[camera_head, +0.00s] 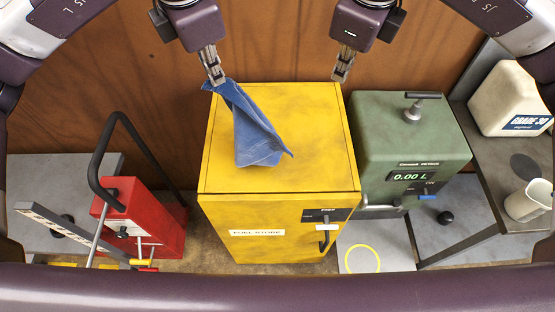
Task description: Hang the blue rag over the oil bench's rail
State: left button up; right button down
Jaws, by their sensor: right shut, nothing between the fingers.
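The blue rag (257,130) hangs from my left gripper (216,79) by one corner, its folds spreading down over the top of the yellow cabinet. I cannot tell whether its lower end touches the cabinet top. My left gripper is shut on the rag's corner. My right gripper (341,76) is shut and empty, at the back right of the yellow cabinet. A grey bench (492,160) at the far right carries an oil container and a jug. A dark bar (459,243) runs by its lower front; I cannot tell whether it is the rail.
The yellow cabinet (277,208), marked as fuel store, stands in the middle. A green dispenser (410,140) with a display stands right of it. A red jack-like unit (122,208) with a black handle is at left. A white container (505,98) and white jug (530,200) are at right.

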pick_arm(q)
jog(key=o, duration=0.3)
jog(key=shift+o, duration=0.4)
jog(key=o, duration=0.5)
jog(key=shift+o, duration=0.8)
jog(key=o, duration=0.6)
jog(key=shift+c, duration=0.2)
jog(key=shift+r, duration=0.15)
jog(key=shift+g, duration=0.8)
jog(key=r, duration=0.2)
jog(key=s+r, duration=0.1)
jog(key=r, duration=0.2)
jog(key=shift+r, duration=0.3)
